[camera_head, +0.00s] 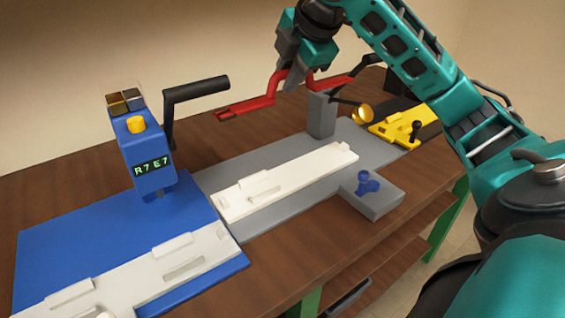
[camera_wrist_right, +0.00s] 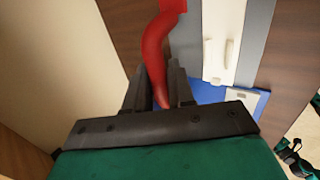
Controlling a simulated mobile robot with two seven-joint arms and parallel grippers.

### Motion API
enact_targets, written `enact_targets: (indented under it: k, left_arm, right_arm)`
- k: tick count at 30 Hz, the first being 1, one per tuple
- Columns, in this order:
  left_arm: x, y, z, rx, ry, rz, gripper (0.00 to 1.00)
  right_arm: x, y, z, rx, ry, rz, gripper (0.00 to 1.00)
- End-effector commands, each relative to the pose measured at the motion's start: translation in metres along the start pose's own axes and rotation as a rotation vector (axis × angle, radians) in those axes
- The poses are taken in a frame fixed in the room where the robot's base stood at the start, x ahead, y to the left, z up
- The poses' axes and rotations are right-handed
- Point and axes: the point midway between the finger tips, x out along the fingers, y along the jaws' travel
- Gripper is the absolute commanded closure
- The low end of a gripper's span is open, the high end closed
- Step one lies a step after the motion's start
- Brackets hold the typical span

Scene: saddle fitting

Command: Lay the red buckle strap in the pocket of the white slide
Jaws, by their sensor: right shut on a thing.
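The red buckle strap (camera_head: 250,106) hangs in the air above the bench in the head view, its middle bent upward. My right gripper (camera_head: 293,75) is shut on that raised middle. In the wrist view the strap (camera_wrist_right: 156,48) passes between the gripper fingers (camera_wrist_right: 155,90). A long white slide (camera_head: 290,180) lies on a grey fixture (camera_head: 270,222), below and apart from the strap; it has a raised block and recesses. A second white slide piece (camera_head: 205,257) with an oblong slot lies on a blue base (camera_head: 85,240). My left gripper is not in view.
A blue station (camera_head: 148,165) with a yellow knob and black lever (camera_head: 195,90) stands left. A grey post (camera_head: 321,115) with a black lever stands behind the slide. A blue knob (camera_head: 367,184) sits on the grey side block. A yellow clamp (camera_head: 395,128) is at right.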

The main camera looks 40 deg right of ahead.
Motion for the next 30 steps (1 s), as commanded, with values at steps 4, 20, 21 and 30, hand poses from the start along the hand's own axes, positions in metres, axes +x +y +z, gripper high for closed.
enact_targets:
  k: [4, 20, 21, 30]
  left_arm:
    - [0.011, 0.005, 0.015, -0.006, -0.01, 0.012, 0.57]
    - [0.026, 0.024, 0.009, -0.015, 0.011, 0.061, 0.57]
    - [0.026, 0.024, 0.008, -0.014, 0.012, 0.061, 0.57]
    - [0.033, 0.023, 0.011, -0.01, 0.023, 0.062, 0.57]
  right_arm:
    - [0.038, -0.026, 0.0, -0.001, -0.002, -0.006, 1.0]
    - [0.124, -0.083, 0.0, 0.0, 0.0, 0.0, 1.0]
    - [0.126, -0.084, 0.0, 0.0, 0.0, 0.001, 1.0]
    - [0.156, -0.105, 0.0, -0.001, 0.002, -0.002, 1.0]
